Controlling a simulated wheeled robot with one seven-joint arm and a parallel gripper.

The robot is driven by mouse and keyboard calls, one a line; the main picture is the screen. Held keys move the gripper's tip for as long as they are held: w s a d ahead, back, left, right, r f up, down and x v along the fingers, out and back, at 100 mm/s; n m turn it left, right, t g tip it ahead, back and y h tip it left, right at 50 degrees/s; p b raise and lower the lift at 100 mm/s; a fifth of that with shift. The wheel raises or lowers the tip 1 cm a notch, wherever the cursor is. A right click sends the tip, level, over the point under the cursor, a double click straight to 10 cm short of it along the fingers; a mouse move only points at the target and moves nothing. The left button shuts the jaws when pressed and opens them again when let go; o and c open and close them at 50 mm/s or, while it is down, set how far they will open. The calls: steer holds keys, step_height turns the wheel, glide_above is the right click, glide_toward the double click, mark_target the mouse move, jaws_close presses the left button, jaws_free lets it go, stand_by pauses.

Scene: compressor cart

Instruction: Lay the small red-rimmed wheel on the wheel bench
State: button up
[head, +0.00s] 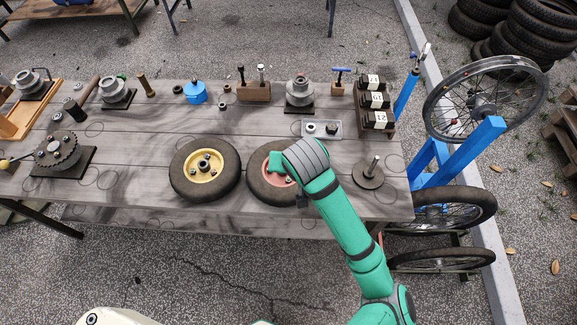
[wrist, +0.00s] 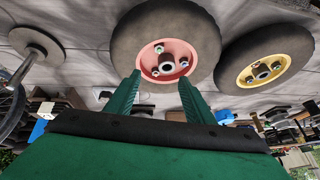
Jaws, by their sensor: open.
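The small red-rimmed wheel (head: 257,188) lies flat on the grey wooden bench (head: 130,150), near its front edge. In the wrist view, its black tyre and red rim with a centre hub (wrist: 166,62) are just beyond my fingers. My gripper (head: 282,166) is above the wheel, and my arm hides its right part in the head view. The green fingers (wrist: 158,92) are apart, with nothing held between them. I cannot tell whether a fingertip touches the rim.
A yellow-rimmed wheel (head: 205,170) lies just left of the red one. A spindle on a round base (head: 370,175) stands to the right. Tools and fixtures line the bench's back. A blue wheel stand (head: 460,155) is beyond the right end.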

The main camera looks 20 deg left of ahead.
steer(key=shift+s+r, duration=0.9)
steer(key=shift+r, duration=1.15)
steer(key=w+a+r+m+t+y, duration=0.2)
steer(key=a+r+m+t+y, duration=0.35)
steer(key=a, duration=0.55)
steer(key=s+d+f+m+t+h, duration=0.3)
steer(key=s+d+f+t+h, duration=0.25)
steer(key=s+d+f, duration=0.7)
steer(key=s+d+n+h, duration=0.1)
steer(key=s+d+n, duration=0.1)
steer(key=s+d, duration=0.4)
steer(key=s+d+n+h, duration=0.2)
steer(key=s+d, duration=0.4)
steer(key=s, duration=0.5)
steer(key=shift+s+d+f+n+g, duration=0.2)
steer(key=shift+s+n+g, duration=0.15)
steer(key=shift+n, duration=0.3)
